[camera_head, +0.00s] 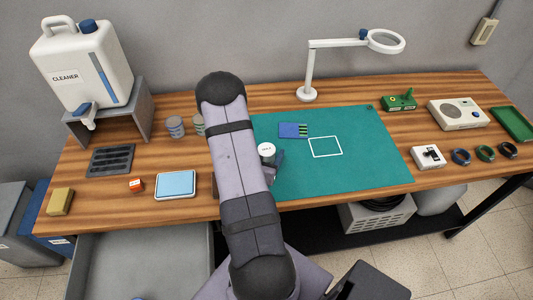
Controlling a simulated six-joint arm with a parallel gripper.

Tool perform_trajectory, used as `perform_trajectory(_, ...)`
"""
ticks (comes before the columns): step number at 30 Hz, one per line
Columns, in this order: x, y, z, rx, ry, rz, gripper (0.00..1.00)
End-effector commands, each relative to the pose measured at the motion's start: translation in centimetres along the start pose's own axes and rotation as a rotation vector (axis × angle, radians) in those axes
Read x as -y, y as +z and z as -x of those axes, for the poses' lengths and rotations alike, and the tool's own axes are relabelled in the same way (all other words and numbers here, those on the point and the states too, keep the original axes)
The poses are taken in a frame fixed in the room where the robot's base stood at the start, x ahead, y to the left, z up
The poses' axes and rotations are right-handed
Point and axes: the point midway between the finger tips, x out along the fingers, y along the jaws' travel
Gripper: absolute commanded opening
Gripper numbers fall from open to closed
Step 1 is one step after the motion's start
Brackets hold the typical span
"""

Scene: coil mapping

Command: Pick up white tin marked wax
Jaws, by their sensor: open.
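A small round white tin (266,149) with tiny dark lettering on its lid stands near the left edge of the green mat (375,170). The lettering is too small to read surely. My arm comes from the front and passes just left of the tin, covering the area there. A dark part of my gripper (275,163) shows beside the arm, close in front of the tin. Most of my gripper is hidden behind my arm, so I cannot tell whether it touches the tin. My gripper is open.
A blue card (293,130) and a white outlined rectangle (326,147) are on the mat. Grey round tins (175,126) stand left of my arm. A white lamp (308,93) stands behind the mat. The mat's right half is clear.

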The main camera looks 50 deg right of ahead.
Motion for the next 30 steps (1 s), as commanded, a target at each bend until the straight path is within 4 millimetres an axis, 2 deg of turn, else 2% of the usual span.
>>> perform_trajectory(13,0.1,-0.2,-4.2,-0.001,0.002,-0.002,0.69)
perform_trajectory(24,0.1,0.0,-4.9,0.000,0.000,0.000,0.69)
perform_trajectory(25,0.1,0.0,-4.9,0.000,0.000,0.000,0.67)
perform_trajectory(30,0.1,0.0,-4.9,0.000,0.000,0.000,0.26)
